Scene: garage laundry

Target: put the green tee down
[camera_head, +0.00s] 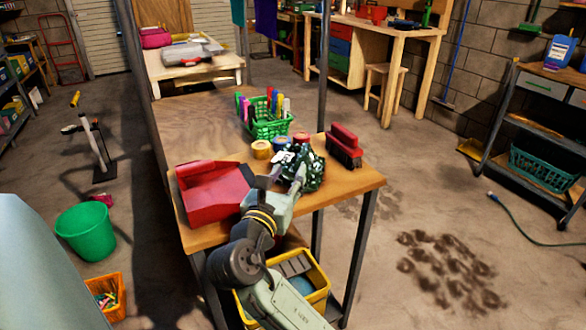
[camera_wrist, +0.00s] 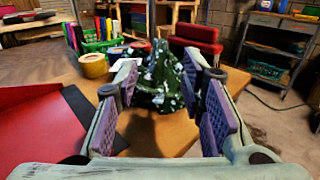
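The green tee (camera_head: 298,168) is a crumpled dark green bundle with white marks, near the front right of the wooden table. My gripper (camera_head: 285,182) reaches it from the front. In the wrist view, the tee (camera_wrist: 165,82) fills the space between the purple-padded fingers of my gripper (camera_wrist: 166,100). The fingers stand well apart, with cloth against both sides, and look closed on the bulky bundle. Bare table shows below the cloth, between the pads. The tee's underside is hidden, so I cannot tell whether it touches the tabletop.
On the table (camera_head: 190,130), a red dustpan-like tray (camera_head: 208,193) lies left of the tee and a red brush (camera_head: 344,146) right of it. Tape rolls (camera_head: 261,149) and a green basket (camera_head: 268,121) stand behind. The far left tabletop is clear. A yellow bin (camera_head: 318,299) sits below.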

